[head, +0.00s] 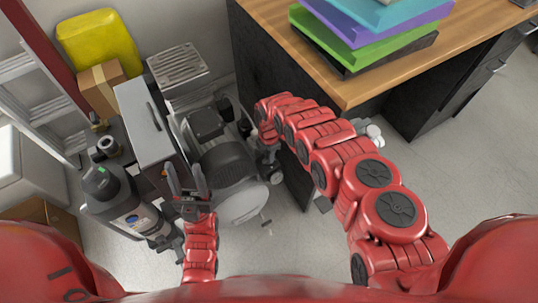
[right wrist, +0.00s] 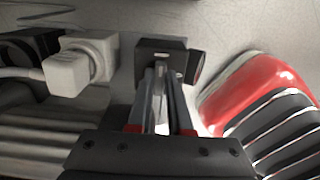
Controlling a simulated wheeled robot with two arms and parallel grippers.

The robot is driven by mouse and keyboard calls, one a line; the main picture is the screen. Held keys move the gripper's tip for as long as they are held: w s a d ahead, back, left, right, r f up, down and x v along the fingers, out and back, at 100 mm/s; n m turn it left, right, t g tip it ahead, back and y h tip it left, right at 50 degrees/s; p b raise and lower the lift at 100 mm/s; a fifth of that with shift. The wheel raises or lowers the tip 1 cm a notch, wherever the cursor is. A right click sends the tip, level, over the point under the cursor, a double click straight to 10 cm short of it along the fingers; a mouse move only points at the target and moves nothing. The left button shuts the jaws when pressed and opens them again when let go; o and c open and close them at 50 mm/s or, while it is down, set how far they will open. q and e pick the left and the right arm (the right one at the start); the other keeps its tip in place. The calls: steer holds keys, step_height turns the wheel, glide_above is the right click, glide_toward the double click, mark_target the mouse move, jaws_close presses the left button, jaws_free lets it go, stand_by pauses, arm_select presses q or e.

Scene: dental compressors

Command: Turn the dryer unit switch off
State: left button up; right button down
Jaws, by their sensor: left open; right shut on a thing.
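A compressor with a dark ribbed motor (head: 225,163) and a pale round tank (head: 243,203) stands on the floor. A tall grey cabinet unit (head: 146,125) stands left of it. I cannot tell for sure which part is the dryer unit switch. My right gripper (head: 270,172) reaches down at the compressor's right side. In the right wrist view its fingers (right wrist: 163,95) close together at a small dark block (right wrist: 162,50) with a pale mark; the exact contact is unclear. My left gripper (head: 186,183) is open and empty in front of the grey cabinet, its fingers apart.
A grey bottle-like cylinder (head: 118,203) stands at the left. A cardboard box (head: 101,88), yellow container (head: 98,42) and ladder (head: 38,100) are behind. Floor is free at the right.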

steer(key=shift+m, duration=0.4)
steer(key=m+p, duration=0.1)
steer(key=m, duration=0.2)
steer(key=shift+m, duration=0.3)
steer(key=m, duration=0.2)
steer(key=m+p, duration=0.1)
steer(key=m, duration=0.1)
steer(key=shift+s+m, duration=0.2)
steer(key=shift+m, duration=0.1)
steer(key=m+p, duration=0.1)
steer(key=m, duration=0.3)
steer(key=shift+a, duration=0.1)
steer(key=m, duration=0.4)
steer(key=shift+s+m, duration=0.1)
steer(key=shift+m, duration=0.5)
steer(key=c, duration=0.8)
jaws_free()
steer(key=shift+c, duration=0.2)
